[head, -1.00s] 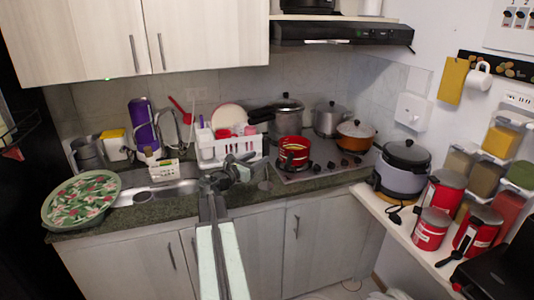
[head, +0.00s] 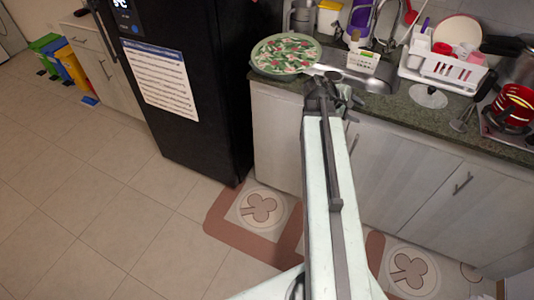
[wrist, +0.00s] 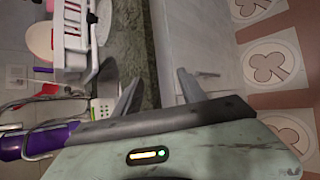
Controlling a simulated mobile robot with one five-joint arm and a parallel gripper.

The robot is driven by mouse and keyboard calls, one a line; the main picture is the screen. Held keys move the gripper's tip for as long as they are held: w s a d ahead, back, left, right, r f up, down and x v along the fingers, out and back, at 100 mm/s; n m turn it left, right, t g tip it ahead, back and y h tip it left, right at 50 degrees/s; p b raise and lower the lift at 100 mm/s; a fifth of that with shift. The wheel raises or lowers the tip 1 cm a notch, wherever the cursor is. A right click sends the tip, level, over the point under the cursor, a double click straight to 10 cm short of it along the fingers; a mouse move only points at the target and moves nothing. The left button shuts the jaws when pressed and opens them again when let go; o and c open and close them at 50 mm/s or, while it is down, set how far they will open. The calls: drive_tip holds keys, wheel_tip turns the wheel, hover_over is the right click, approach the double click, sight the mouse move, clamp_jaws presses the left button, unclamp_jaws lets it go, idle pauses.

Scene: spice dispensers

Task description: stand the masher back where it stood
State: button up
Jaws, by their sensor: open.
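My gripper (head: 332,92) is at the front edge of the counter, below the floral tray. In the wrist view its two fingers (wrist: 158,78) are spread apart with nothing between them, pointing along the counter's front edge. A small grey upright utensil, which looks like the masher (head: 462,119), stands on the counter at the right, between the dish rack and the red pot. It is well to the right of my gripper and apart from it. I cannot make out its details, and I cannot pick it out in the wrist view.
The floral tray (head: 286,55) lies at the counter's left end by the black fridge (head: 190,150). The white dish rack (head: 440,70), the sink (head: 375,75) and the red pot (head: 513,102) line the counter. The tiled floor at left is free.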

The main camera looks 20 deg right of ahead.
drive_tip(key=w+a+f+m+t+y, duration=0.1)
drive_tip(key=w+a+f+m+y, duration=0.15)
drive_tip(key=a, duration=0.75)
drive_tip(key=w+a+f+m+t+y, duration=0.1)
drive_tip(key=w+a+f+y, duration=0.2)
drive_tip(key=a, duration=0.7)
drive_tip(key=a+f+m+y, duration=0.1)
drive_tip(key=a+f+y, duration=0.1)
drive_tip(key=a, duration=1)
drive_tip(key=s+a+f+m+g+y, duration=0.1)
drive_tip(key=a+y, duration=0.2)
drive_tip(key=a, duration=1)
drive_tip(key=shift+f+m, duration=0.35)
drive_tip(key=shift+f, duration=0.05)
drive_tip(key=shift+r, duration=0.1)
wheel_tip(320, 180, up, 4)
drive_tip(key=p, duration=0.4)
drive_tip(key=shift+s, duration=0.1)
